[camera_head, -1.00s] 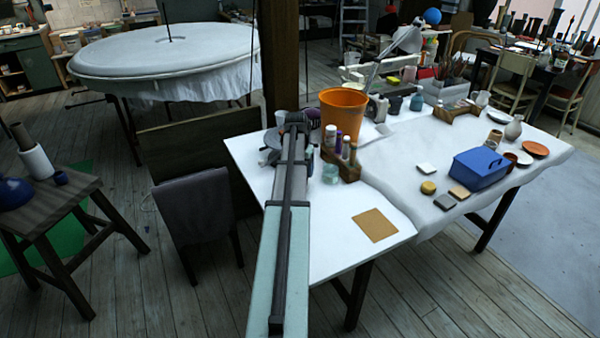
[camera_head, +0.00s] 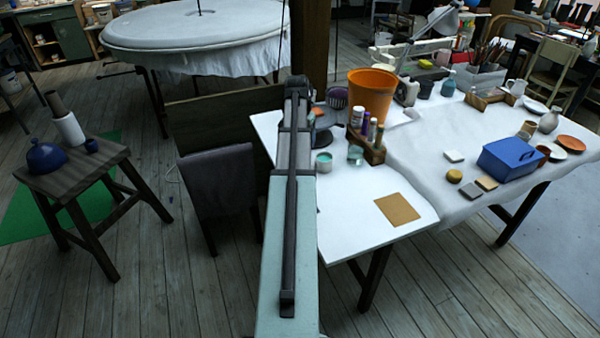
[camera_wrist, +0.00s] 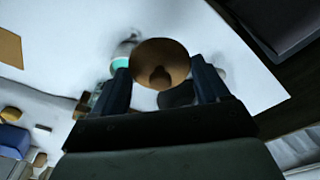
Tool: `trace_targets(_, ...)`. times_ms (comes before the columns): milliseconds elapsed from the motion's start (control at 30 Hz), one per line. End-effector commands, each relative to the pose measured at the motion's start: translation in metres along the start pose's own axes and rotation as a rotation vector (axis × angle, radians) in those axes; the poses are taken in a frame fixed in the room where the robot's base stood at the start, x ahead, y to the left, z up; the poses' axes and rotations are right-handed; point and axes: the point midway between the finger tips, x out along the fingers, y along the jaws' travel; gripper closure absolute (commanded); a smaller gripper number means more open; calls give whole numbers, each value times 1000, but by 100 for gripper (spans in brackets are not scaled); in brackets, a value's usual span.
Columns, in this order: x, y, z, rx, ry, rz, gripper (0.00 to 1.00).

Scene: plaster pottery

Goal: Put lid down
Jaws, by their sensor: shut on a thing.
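A round brown lid (camera_wrist: 160,49) with a darker knob in its middle is held between the two fingers of my gripper (camera_wrist: 161,66) in the wrist view. It is above the white tabletop. A small white pot with teal inside (camera_head: 323,162) stands on the white table (camera_head: 350,215), just right of my arm in the head view. A teal patch (camera_wrist: 120,64) shows beside the lid, close to the left finger, in the wrist view. My arm hides the gripper and lid in the head view.
A wooden rack of bottles (camera_head: 373,150), a glass jar (camera_head: 355,155) and an orange bucket (camera_head: 371,93) stand to the right of the pot. A brown square (camera_head: 397,209) lies near the table's front edge. A dark chair (camera_head: 220,185) stands left of the table.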

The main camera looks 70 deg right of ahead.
Motion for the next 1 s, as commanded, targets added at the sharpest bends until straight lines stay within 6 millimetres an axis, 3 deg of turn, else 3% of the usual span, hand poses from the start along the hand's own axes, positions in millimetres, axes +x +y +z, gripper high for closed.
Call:
trace_targets(33, 6, -5, 17, -13, -3, 0, 54)
trace_targets(167, 12, -3, 32, -6, 10, -3, 54)
trace_targets(367, 19, -3, 30, 16, 33, -11, 54)
trace_targets(700, 65, -3, 36, 17, 31, -11, 54)
trace_targets(1000, 85, -4, 37, 16, 32, -12, 54)
